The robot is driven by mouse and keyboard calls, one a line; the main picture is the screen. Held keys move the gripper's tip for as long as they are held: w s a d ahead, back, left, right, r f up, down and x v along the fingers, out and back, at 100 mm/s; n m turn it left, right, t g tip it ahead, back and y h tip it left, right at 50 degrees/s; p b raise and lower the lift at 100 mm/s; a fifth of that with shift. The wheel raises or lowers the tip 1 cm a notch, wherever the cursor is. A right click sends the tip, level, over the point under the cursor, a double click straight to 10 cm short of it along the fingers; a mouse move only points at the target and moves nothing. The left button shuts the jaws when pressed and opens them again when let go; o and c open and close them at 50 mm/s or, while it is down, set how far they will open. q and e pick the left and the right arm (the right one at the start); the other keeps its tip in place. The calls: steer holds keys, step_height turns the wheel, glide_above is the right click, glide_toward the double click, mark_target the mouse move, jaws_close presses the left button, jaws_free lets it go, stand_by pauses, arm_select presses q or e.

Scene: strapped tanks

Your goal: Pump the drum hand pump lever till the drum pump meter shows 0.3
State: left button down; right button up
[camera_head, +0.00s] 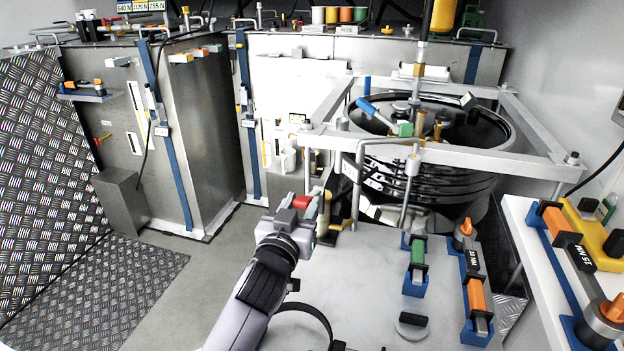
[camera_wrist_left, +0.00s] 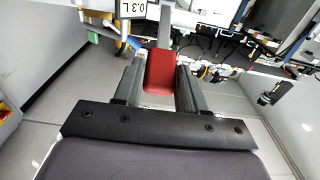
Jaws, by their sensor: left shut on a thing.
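The red grip (camera_head: 302,202) of the pump lever is between the jaws of my left gripper (camera_head: 306,206), which is shut on it. In the left wrist view the red grip (camera_wrist_left: 160,72) sits between the two grey fingers (camera_wrist_left: 158,84), with a grey bar running beyond it. The dark drum (camera_head: 425,180) stands behind a metal frame, to the right of the gripper. My right gripper is not in view.
A metal frame (camera_head: 450,153) surrounds the drum. Tools with green and orange grips (camera_head: 418,252) lie in blue holders on the pale surface at right. A round grey piece with a black handle (camera_head: 411,325) is nearer. Tall strapped tanks (camera_head: 190,130) stand left; the floor before them is clear.

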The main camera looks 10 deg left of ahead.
arm_select(q)
steer(key=shift+w+r, duration=0.1)
steer(key=shift+r, duration=0.45)
steer(key=shift+w+r, duration=0.1)
steer(key=shift+r, duration=0.15)
steer(key=c, duration=1.1)
jaws_free()
steer(key=shift+w+r+p, duration=0.1)
steer(key=shift+r+p, duration=0.1)
steer(key=shift+p, duration=0.2)
steer(key=o, duration=0.5)
steer(key=shift+f, duration=0.1)
steer(key=shift+o, duration=0.3)
steer(key=shift+f, duration=0.1)
